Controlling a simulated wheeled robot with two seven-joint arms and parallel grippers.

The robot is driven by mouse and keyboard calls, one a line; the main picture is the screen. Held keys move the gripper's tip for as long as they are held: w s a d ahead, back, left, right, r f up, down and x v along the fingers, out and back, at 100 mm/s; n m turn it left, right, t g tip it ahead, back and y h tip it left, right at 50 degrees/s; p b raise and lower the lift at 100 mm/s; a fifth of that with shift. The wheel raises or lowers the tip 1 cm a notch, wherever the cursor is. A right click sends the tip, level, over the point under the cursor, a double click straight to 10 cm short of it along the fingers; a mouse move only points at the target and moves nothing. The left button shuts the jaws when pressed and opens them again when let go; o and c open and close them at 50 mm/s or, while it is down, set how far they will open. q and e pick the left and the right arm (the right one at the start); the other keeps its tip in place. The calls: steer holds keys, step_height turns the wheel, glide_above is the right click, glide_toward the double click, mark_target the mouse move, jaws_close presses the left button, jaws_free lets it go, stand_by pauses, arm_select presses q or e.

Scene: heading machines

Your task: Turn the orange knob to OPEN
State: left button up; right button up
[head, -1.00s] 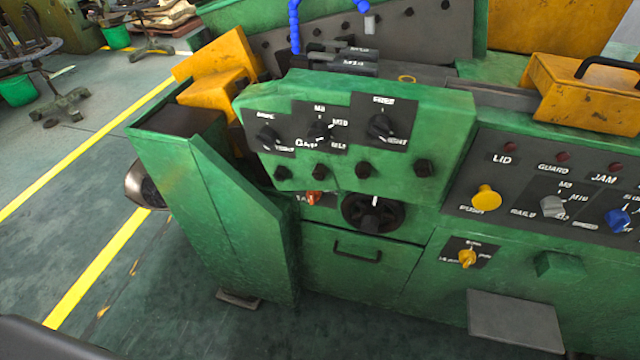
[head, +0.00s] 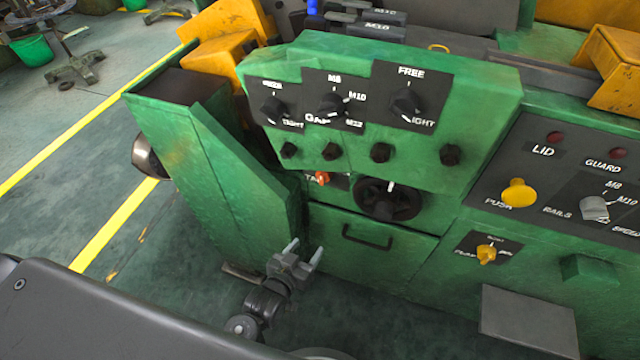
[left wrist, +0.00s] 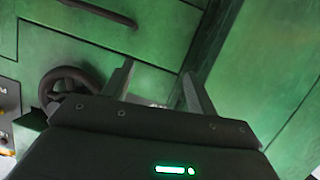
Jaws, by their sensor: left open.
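The orange knob (head: 322,178) is a small knob on a dark label plate, low on the green machine front, left of the black handwheel (head: 388,200). Its label is partly covered and too small to read. My left gripper (head: 305,248) is open and empty, below the knob and in front of the lower left of the drawer. In the left wrist view my two fingers (left wrist: 158,78) stand apart with nothing between them. The knob cannot be made out there. My right gripper is not in view.
An overhanging panel with several black knobs (head: 406,104) sits just above the orange knob. A green side wall (head: 225,190) juts out at its left. A drawer handle (head: 367,238) lies below the handwheel. A yellow knob (head: 486,254) and a grey box (head: 528,320) are at right.

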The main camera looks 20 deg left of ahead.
mark_target(320, 181)
arm_select(q)
step_height(320, 181, up, 15)
steer(key=w+n+t, duration=0.1)
steer(key=t, duration=0.3)
steer(key=w, duration=0.6)
steer(key=w+p, duration=0.1)
steer(key=w, duration=0.3)
steer(key=shift+w+d+r, duration=0.1)
steer(key=shift+d+r, duration=0.2)
steer(key=shift+r, duration=0.05)
steer(key=shift+w, duration=0.45)
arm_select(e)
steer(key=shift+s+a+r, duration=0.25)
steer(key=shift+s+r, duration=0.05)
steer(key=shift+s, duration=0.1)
arm_select(q)
steer(key=c, duration=1)
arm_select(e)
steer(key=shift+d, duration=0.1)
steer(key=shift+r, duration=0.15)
